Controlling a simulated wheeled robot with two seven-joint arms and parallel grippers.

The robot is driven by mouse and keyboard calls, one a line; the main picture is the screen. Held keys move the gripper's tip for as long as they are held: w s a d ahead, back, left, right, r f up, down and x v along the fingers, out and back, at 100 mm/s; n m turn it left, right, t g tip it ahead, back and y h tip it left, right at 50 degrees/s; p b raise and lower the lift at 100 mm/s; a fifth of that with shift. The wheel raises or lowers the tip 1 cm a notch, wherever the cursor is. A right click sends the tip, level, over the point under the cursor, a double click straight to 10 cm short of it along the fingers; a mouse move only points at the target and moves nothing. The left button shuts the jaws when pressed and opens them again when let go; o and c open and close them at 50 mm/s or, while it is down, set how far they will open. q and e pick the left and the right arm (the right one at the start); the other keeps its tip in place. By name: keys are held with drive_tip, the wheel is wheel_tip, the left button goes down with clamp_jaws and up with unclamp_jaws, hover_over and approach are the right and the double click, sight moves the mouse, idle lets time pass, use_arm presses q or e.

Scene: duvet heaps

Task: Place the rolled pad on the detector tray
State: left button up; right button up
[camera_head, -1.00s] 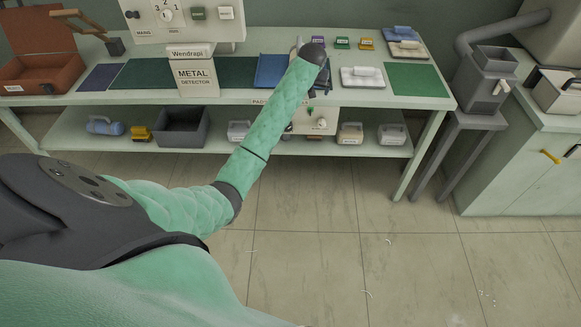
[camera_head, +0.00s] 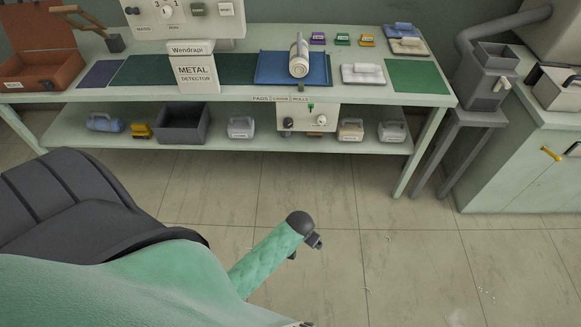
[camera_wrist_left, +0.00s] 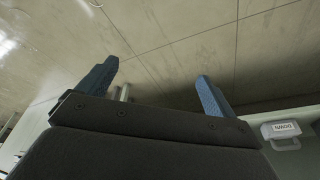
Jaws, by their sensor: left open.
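The rolled pad (camera_head: 299,60) is a cream roll lying lengthwise on the blue tray (camera_head: 269,72), toward its right half, with one round end facing me. The metal detector (camera_head: 197,74) stands to the left of the tray on the same table. My left gripper (camera_head: 317,241) is low over the floor, in front of the table and well apart from the roll. In the left wrist view, the left gripper (camera_wrist_left: 155,75) has its two blue fingers spread with nothing between them.
The green table (camera_head: 350,97) carries a brown case (camera_head: 40,66), a white block on a pale tray (camera_head: 362,73) and a green mat (camera_head: 417,76). Its lower shelf holds a grey bin (camera_head: 182,124) and several jugs. A grey machine (camera_head: 486,78) stands right.

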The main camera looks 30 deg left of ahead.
use_arm(q)
drive_tip(key=s+d+f+g, duration=0.1)
drive_tip(key=s+d+f, duration=0.2)
drive_tip(key=s, duration=0.6)
drive_tip(key=s+d+f, duration=0.2)
drive_tip(key=s+f, duration=0.4)
drive_tip(key=s, duration=0.4)
drive_tip(key=shift+d+f+m+g+h, duration=0.2)
drive_tip(key=shift+d+m+g+h, duration=0.2)
